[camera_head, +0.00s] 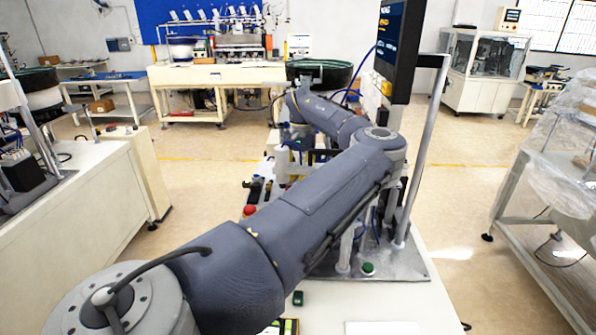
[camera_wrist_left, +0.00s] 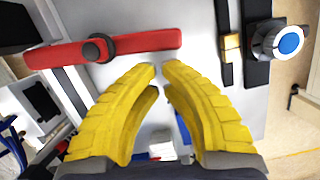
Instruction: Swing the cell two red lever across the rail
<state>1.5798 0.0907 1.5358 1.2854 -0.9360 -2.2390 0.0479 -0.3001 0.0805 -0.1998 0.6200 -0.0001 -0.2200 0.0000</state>
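A long red lever (camera_wrist_left: 145,42) lies nearly level across the upper left of the left wrist view, with a black round knob (camera_wrist_left: 98,48) on it. A dark strip (camera_wrist_left: 72,88) runs beneath it; I cannot tell if this is the rail. My left gripper (camera_wrist_left: 160,68) has two yellow ribbed fingers. Their tips are nearly together, with nothing between them, just below the lever's right part in the picture. I cannot tell whether they touch it. In the head view my left arm covers much of the station, and the lever cannot be made out. My right gripper is not in view.
Right of the fingers are a black strip with a brass block (camera_wrist_left: 231,46) and a knob with a blue cap (camera_wrist_left: 288,42). In the head view a dark monitor (camera_head: 399,45) and a grey post (camera_head: 424,150) stand close to my arm. A red button (camera_head: 249,210) sits left of it.

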